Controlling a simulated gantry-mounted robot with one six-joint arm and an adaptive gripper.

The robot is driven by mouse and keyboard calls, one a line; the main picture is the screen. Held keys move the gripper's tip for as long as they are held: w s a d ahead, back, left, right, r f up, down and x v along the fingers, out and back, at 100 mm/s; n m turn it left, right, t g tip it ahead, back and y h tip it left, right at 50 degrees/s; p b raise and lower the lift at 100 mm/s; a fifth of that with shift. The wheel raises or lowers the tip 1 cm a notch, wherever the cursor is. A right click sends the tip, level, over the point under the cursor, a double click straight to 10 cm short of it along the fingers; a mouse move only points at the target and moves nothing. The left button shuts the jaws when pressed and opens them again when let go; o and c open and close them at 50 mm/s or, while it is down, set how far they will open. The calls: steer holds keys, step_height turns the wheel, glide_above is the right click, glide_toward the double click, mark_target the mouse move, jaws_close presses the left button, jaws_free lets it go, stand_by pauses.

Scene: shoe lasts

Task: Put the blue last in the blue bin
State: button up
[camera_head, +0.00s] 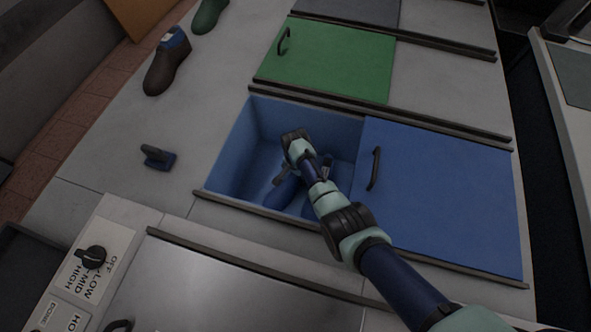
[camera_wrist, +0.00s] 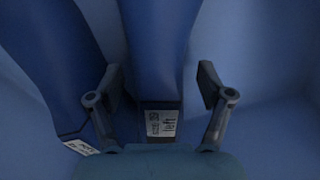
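The blue bin (camera_head: 237,150) is uncovered on its left side, and its blue sliding lid (camera_head: 447,195) with a black handle sits to the right. My gripper (camera_head: 303,172) reaches down into the bin. In the wrist view my gripper (camera_wrist: 160,85) has its two fingers apart, on either side of a blue last (camera_wrist: 157,50) with a white label on its end. Narrow gaps show between the fingers and this last. A second blue last (camera_wrist: 50,50) lies to the left, outside the fingers. In the head view, a blue last (camera_head: 283,193) shows on the bin floor, partly hidden by my arm.
A green lid (camera_head: 330,62) covers part of the bay behind. A dark brown last with a blue top (camera_head: 167,62) and a green last (camera_head: 208,14) stand at the back left. A small dark handled tool (camera_head: 158,157) lies left of the bin. A knob panel (camera_head: 92,258) is at front left.

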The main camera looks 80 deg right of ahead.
step_height(320, 180, up, 12)
steer(key=p, duration=1.2)
steer(key=shift+r, duration=0.2)
steer(key=shift+r, duration=0.1)
